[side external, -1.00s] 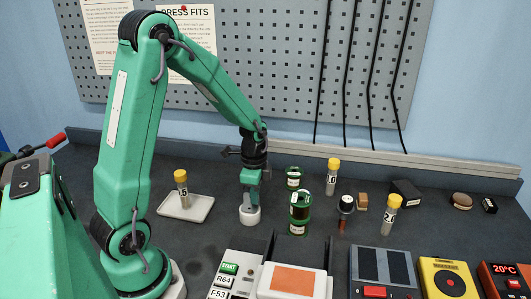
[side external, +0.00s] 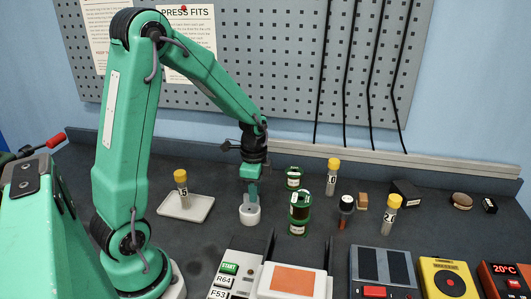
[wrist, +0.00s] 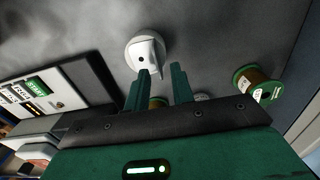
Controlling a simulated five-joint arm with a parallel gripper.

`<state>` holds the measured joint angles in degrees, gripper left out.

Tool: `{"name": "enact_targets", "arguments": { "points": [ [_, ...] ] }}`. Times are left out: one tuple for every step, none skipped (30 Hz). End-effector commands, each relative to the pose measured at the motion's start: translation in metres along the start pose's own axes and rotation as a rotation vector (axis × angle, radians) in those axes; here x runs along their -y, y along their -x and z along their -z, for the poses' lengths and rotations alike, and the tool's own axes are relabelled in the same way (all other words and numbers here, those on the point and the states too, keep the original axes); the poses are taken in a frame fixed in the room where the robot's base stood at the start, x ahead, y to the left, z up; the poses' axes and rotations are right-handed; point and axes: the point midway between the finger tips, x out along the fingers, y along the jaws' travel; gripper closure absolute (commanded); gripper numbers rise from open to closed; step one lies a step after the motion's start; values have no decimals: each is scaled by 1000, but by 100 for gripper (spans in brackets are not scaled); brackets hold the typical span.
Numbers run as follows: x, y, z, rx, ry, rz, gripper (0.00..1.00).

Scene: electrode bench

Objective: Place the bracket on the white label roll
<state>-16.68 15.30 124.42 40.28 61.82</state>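The white label roll (side external: 250,216) stands on the dark bench in the side view, below my gripper (side external: 253,190). In the wrist view the roll (wrist: 131,54) shows as a white disc, with a pale bracket (wrist: 150,50) with a dark hole lying over its top. The bracket's edge reaches past the roll toward my fingers. My gripper (wrist: 160,76) has its two green fingers apart, with nothing between them. It is above the roll and clear of the bracket. The bracket is too small to make out well in the side view.
Green wire spools (side external: 299,213) stand just right of the roll. A tray (side external: 199,209) with a yellow-capped vial (side external: 181,187) is at left. More vials (side external: 390,214) and small blocks (side external: 363,201) lie right. Devices (side external: 382,272) line the front.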

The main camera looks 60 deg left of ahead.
Motion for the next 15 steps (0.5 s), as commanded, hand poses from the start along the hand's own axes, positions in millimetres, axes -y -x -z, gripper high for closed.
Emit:
{"name": "enact_targets", "arguments": {
  "points": [
    [1, 7, 0, -2, 0, 4, 76],
    [0, 11, 0, -2, 0, 4, 76],
    [1, 17, 0, -2, 0, 4, 76],
    [1, 22, 0, -2, 0, 5, 76],
    [1, 26, 0, -2, 0, 4, 76],
    [1, 33, 0, -3, 0, 5, 76],
    [1, 38, 0, -3, 0, 5, 76],
    [1, 43, 0, -3, 0, 5, 76],
    [1, 50, 0, -3, 0, 5, 76],
    [0, 55, 0, -2, 0, 4, 76],
    [0, 60, 0, -2, 0, 5, 76],
    [1, 67, 0, -2, 0, 4, 76],
    [1, 71, 0, -2, 0, 4, 76],
    [0, 75, 0, -1, 0, 3, 76],
    [0, 81, 0, -2, 0, 4, 76]
  ]
}}
